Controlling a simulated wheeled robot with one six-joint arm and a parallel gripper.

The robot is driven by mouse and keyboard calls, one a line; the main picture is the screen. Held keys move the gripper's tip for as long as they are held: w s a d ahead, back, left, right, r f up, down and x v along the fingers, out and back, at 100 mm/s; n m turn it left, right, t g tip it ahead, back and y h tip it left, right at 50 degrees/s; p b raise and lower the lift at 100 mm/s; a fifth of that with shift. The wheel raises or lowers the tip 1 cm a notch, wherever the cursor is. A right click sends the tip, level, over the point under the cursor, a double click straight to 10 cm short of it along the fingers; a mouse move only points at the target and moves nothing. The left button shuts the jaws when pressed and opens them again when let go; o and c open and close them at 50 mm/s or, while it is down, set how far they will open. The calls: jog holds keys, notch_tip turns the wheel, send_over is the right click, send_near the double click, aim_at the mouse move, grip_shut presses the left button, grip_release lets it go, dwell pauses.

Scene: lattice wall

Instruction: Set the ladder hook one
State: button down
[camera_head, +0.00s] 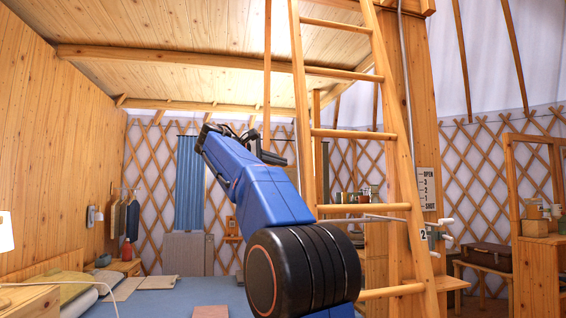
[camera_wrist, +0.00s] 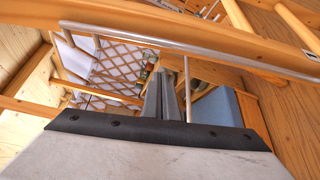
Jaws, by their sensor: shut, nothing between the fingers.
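The wooden ladder (camera_head: 352,134) stands upright and slightly leaning, right of centre in the head view. A thin metal rod (camera_head: 372,217) runs across it near a lower rung and ends close to white pegs (camera_head: 445,222) at the right. I cannot tell for sure which part is the ladder hook. My gripper (camera_wrist: 163,98) shows in the wrist view with its two grey fingers together and nothing between them. A long metal bar (camera_wrist: 190,47) crosses above the fingertips there, seemingly apart from them. In the head view my blue arm reaches up left of the ladder.
A thin vertical rod (camera_wrist: 187,85) stands just right of my fingers. Shelf jars (camera_head: 355,195) sit behind the ladder.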

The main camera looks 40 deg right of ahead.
jog(key=a, duration=0.8)
jog(key=shift+r, duration=0.4)
jog(key=shift+w, duration=0.1)
jog(key=s+a+f+t+y, duration=0.1)
jog(key=s+a+f+y, duration=0.4)
jog(key=f, duration=1.5)
jog(key=s+a+f+m+t+y, duration=0.1)
jog(key=s+a+f+y, duration=0.5)
jog(key=s+a+f, duration=0.8)
jog(key=s+a+f+m+t+y, duration=0.1)
jog(key=s+a+f, duration=0.8)
jog(key=f, duration=1.9)
jog(key=a+t+y, duration=0.1)
jog(key=t+y, duration=0.1)
jog(key=y, duration=0.2)
jog(key=shift+s+a, duration=0.2)
jog(key=shift+s, duration=0.2)
jog(key=shift+d, duration=0.15)
